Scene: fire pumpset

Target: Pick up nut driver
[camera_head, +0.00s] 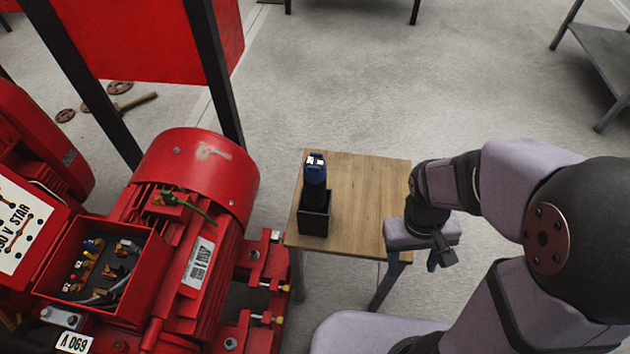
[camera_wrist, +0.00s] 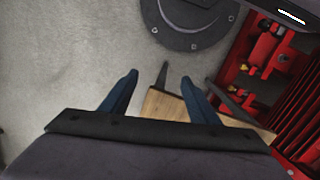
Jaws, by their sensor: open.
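The nut driver (camera_head: 315,175), with a blue and black handle, stands upright in a black square holder (camera_head: 313,222). The holder sits on the left part of a small wooden table (camera_head: 365,185). The lower part of the driver is hidden inside the holder. My gripper (camera_head: 440,258) is at the right edge of the table, pointing down, apart from the driver and empty. In the wrist view my gripper (camera_wrist: 160,76) shows two blue fingers spread apart. Part of the wooden table (camera_wrist: 158,106) shows between and beyond them. The nut driver is not visible in the wrist view.
A red motor (camera_head: 200,190) with an open terminal box (camera_head: 105,265) stands close to the table's left side. The right part of the tabletop is bare. Grey floor (camera_head: 400,90) lies open behind the table. A grey shelf (camera_head: 605,60) is at the far right.

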